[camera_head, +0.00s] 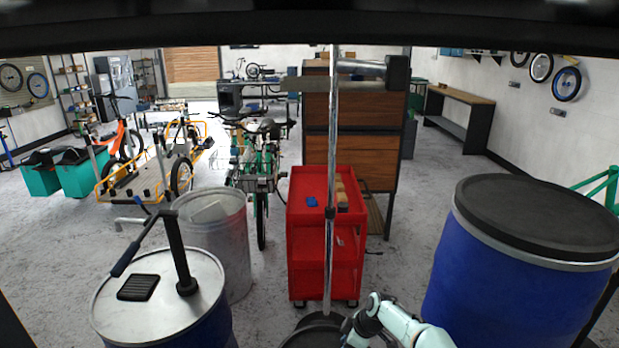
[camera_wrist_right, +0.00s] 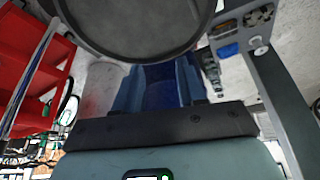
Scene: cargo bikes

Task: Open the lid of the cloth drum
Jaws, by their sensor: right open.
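A large blue drum (camera_head: 510,280) stands at the right in the head view. Its dark round lid (camera_head: 540,215) lies flat on top, inside a pale rim. No label shows that would confirm it as the cloth drum. My right arm comes in at the bottom of the head view, left of this drum, and its hand is partly cut off. In the right wrist view my right gripper (camera_wrist_right: 160,85) is open, with blue-grey fingers either side of a dark blue area. A dark round disc with a paler rim fills the top there; I cannot tell what it belongs to. My left gripper is out of view.
A second drum (camera_head: 130,310) with a metal top and pump handle stands front left. A galvanised bin (camera_head: 240,260) is behind it. A red tool cart (camera_head: 305,245) stands centrally behind an upright pole (camera_head: 330,160). Open floor lies between cart and blue drum.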

